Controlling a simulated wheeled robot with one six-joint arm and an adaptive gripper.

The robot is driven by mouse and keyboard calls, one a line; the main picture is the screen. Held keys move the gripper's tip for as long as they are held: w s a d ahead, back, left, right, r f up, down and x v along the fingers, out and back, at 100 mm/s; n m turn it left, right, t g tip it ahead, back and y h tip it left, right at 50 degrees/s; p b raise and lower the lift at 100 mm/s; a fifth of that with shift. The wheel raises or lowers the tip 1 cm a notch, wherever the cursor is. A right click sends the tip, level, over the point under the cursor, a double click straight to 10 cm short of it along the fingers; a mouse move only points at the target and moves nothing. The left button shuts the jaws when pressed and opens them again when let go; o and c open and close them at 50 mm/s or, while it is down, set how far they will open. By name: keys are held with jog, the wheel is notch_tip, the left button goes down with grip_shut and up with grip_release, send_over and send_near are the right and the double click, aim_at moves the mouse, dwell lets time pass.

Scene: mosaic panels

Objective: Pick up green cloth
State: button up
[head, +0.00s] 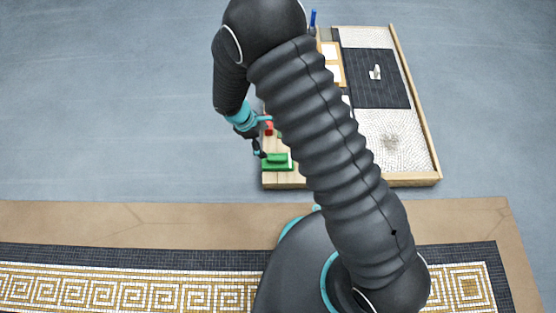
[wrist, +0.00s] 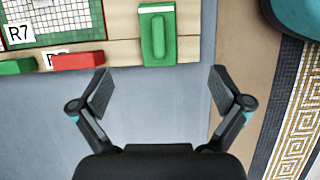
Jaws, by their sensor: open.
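A green item (head: 277,161), a flat green pad with a raised oblong on top, lies at the front left corner of the wooden-framed panel board. It also shows at the top middle of the wrist view (wrist: 157,35). I cannot tell whether it is the cloth or a hard tool. A second, smaller green piece (wrist: 17,67) lies at the left edge of the wrist view. My gripper (wrist: 161,90) is open and empty, its fingers spread wide over the grey floor, with the green pad beyond the fingertips. In the head view my gripper (head: 260,146) is just above and left of the pad.
The board (head: 410,180) holds pale and dark mosaic panels. A brown strip and patterned mosaic border (head: 130,285) run along the front. Grey floor left is clear.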

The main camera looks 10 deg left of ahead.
aim_at(277, 157)
jog(key=b+x, duration=0.1)
jog(key=x, duration=0.8)
jog(key=shift+s+a+f, duration=0.15)
jog(key=shift+f, duration=0.05)
jog(key=shift+b+x, duration=0.45)
jog(key=shift+x, duration=2.15)
jog(key=shift+a, duration=0.2)
jog(key=c, duration=1.2)
